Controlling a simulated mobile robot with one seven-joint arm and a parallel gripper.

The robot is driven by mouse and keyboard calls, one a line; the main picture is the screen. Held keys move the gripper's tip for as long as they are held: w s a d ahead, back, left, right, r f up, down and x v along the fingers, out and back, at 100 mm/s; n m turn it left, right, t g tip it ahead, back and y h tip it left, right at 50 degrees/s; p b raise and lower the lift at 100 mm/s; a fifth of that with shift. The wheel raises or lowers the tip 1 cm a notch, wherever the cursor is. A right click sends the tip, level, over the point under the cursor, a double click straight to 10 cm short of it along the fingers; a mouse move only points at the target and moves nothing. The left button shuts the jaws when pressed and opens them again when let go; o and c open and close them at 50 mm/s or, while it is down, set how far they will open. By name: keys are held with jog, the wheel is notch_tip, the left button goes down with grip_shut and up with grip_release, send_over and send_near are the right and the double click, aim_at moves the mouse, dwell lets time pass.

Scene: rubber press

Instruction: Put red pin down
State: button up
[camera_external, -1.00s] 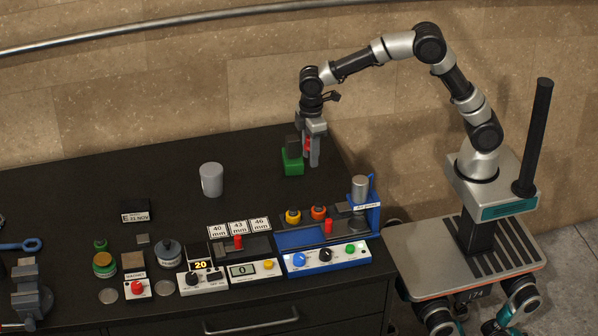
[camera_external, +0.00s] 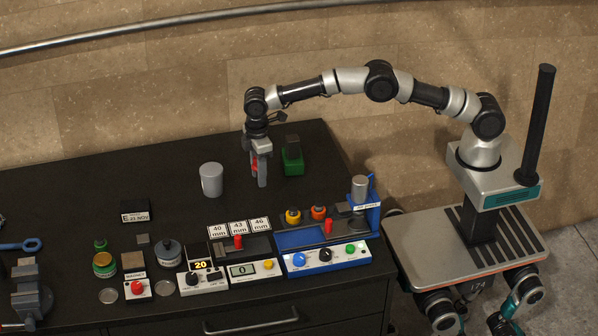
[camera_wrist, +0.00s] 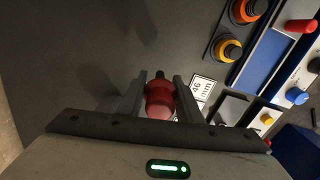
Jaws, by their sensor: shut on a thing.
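My gripper (camera_external: 260,170) is shut on the red pin (camera_external: 254,166) and holds it over the back part of the black table, between the grey cup and the green block. In the wrist view the red pin (camera_wrist: 160,98) sits between the two fingers of my gripper (camera_wrist: 160,95), with its dark tip pointing away from the camera. The external view shows only a little red between the fingers. I cannot tell exactly how high the pin is above the table (camera_external: 330,170).
A grey cup (camera_external: 211,179) stands left of my gripper. A green block with a dark top (camera_external: 292,160) stands right. In front are number cards (camera_external: 238,228), a blue press (camera_external: 300,238) with orange and yellow knobs, and a counter box (camera_external: 245,270). The table between is bare.

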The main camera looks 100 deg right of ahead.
jog(key=shift+f, duration=2.6)
jog(key=shift+f, duration=0.2)
jog(key=o, duration=1.1)
jog(key=shift+o, duration=0.2)
